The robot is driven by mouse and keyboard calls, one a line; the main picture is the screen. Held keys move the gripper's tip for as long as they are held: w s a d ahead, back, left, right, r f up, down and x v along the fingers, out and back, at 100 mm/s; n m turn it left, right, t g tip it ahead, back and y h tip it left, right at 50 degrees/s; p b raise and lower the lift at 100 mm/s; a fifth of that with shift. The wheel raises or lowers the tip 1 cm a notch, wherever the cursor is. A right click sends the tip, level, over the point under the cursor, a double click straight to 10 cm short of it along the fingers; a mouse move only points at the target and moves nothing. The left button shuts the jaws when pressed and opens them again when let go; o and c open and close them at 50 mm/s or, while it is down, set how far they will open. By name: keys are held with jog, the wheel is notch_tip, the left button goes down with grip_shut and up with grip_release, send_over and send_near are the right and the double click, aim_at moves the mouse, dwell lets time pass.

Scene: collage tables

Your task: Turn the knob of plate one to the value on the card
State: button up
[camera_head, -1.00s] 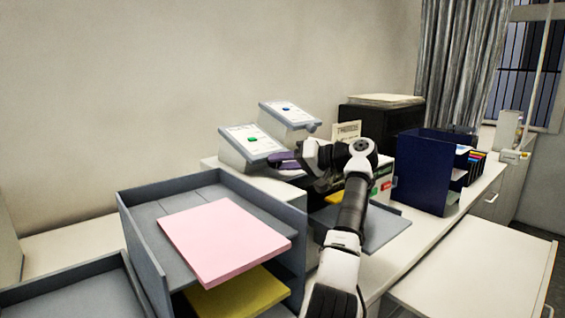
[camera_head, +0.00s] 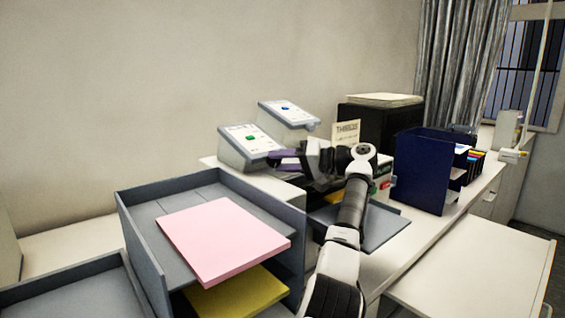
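Two sloped plates stand at the back of the long white table. The nearer plate (camera_head: 262,146) has a green knob (camera_head: 251,138). The farther plate (camera_head: 299,119) has a blue knob (camera_head: 285,107). I cannot tell which is plate one. A cream card (camera_head: 346,132) stands upright behind my arm. Some dark print shows on it, too small to read surely. My gripper (camera_head: 298,160) is just right of the nearer plate, in front of a purple thing, and apart from the green knob. Its fingers are not clear enough to show whether they are open.
A grey tray stack (camera_head: 140,235) with pink paper (camera_head: 224,240) and yellow paper (camera_head: 240,296) stands in front at left. A dark blue file holder (camera_head: 421,180) and black box (camera_head: 372,120) are to the right. A white surface (camera_head: 470,270) at lower right is clear.

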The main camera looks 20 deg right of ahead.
jog(key=shift+o, duration=1.1)
